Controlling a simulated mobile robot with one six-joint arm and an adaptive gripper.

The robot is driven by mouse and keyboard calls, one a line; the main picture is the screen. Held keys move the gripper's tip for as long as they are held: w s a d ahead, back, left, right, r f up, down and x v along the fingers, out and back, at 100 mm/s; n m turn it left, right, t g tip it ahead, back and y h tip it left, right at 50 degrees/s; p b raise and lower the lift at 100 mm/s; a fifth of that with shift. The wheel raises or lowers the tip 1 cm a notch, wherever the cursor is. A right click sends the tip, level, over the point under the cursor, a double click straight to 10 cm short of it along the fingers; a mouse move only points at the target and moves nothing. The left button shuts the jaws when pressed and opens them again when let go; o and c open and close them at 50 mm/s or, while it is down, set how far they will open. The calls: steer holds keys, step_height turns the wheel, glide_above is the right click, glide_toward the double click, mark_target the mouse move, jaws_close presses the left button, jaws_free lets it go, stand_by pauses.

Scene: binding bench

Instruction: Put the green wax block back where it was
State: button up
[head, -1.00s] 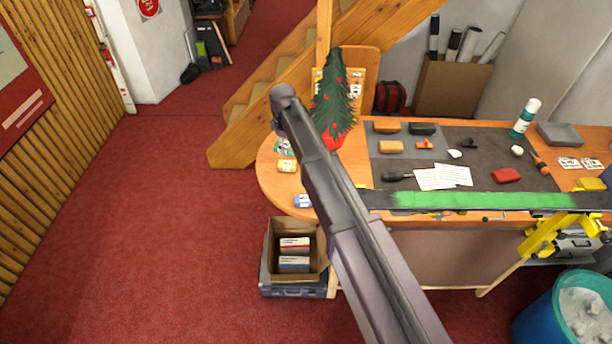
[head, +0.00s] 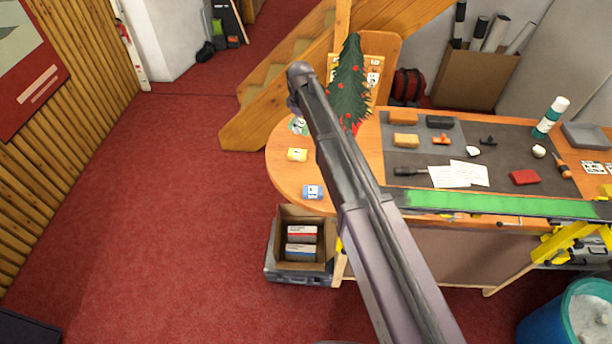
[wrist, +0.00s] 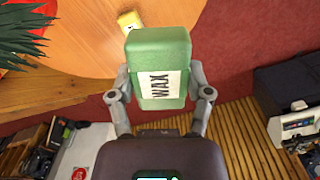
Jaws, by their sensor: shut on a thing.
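The green wax block (wrist: 160,50) has a white label reading WAX and fills the middle of the wrist view. My gripper (wrist: 160,88) is shut on it, with one finger on each side. The block hides part of the round orange table end (wrist: 85,40) behind it. In the head view my arm covers the middle, and I cannot make out my gripper there. A small green and white patch (head: 298,126) shows left of the arm; I cannot tell whether it is the block. A yellow block (head: 297,155) and a blue block (head: 312,192) lie near the rounded table edge.
A small tree with red balls (head: 350,85) stands on the table close to my arm. The dark mat (head: 430,160) holds tools, papers and blocks. An open cardboard box (head: 290,255) stands below the table end.

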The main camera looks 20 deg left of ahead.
step_height(320, 180, down, 14)
steer(key=d+n+b, duration=0.1)
steer(key=n+b, duration=0.3)
steer(key=b, duration=0.9)
steer(key=shift+s+d+r+n, duration=0.25)
steer(key=shift+s+d+n, duration=0.05)
steer(key=shift+b, duration=0.3)
steer(key=b, duration=0.6)
glide_above(305, 177)
step_height(305, 177, down, 6)
steer(key=shift+w+f, duration=0.1)
steer(key=shift+w, duration=0.05)
steer(key=shift+f+b, duration=1.85)
steer(key=shift+b, duration=0.05)
steer(key=shift+f, duration=0.15)
